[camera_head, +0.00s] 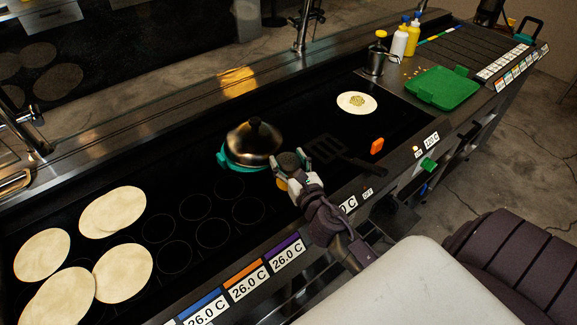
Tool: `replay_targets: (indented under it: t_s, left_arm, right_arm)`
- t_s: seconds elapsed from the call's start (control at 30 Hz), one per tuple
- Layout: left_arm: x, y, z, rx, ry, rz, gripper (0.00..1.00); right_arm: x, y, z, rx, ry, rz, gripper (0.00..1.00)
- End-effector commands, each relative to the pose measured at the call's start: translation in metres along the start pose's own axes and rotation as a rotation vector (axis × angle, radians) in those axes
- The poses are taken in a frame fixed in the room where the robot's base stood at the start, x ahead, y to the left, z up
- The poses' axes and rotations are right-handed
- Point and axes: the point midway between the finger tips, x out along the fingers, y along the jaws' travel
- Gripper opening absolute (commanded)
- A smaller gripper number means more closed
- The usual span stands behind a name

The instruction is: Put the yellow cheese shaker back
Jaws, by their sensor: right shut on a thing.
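My right gripper (295,174) is above the front part of the black griddle, just right of the domed metal lid. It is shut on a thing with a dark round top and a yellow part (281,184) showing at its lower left. This looks like the yellow cheese shaker, mostly hidden by the fingers. I cannot tell whether its base touches the griddle. A tortilla (344,101) with a small pile of yellowish-green shreds in its middle lies at the back right of the griddle. My left gripper is not in view.
The metal lid (252,139) sits on a teal base beside my gripper. A black spatula (324,149) lies to its right. Several plain tortillas (120,272) lie at left. At back right are a steel pot (376,63), yellow bottle (413,37), white bottle (399,44) and green board (447,88).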

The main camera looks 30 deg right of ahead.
Motion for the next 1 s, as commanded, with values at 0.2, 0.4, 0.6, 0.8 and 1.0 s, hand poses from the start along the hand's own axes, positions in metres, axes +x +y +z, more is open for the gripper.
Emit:
replay_targets:
  t_s: [0.2, 0.4, 0.6, 0.8, 1.0]
  left_arm:
    - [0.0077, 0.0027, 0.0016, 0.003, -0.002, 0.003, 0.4]
    - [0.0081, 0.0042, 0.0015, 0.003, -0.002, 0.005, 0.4]
    - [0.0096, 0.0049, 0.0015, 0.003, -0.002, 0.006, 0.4]
    - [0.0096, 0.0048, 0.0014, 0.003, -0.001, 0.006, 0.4]
    - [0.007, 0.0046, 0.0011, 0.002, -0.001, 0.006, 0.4]
  right_arm:
    - [0.0001, -0.0001, -0.0145, 0.0, -0.002, 0.001, 0.0]
    - [0.0001, -0.0003, -0.0147, 0.0, -0.002, 0.001, 0.0]
    - [-0.0001, -0.0004, -0.0169, -0.001, 0.0, 0.0, 0.83]
    - [-0.0001, -0.0005, -0.0169, 0.0, 0.0, 0.0, 0.9]
    - [-0.0001, -0.0005, -0.0141, 0.0, -0.001, 0.0, 0.9]
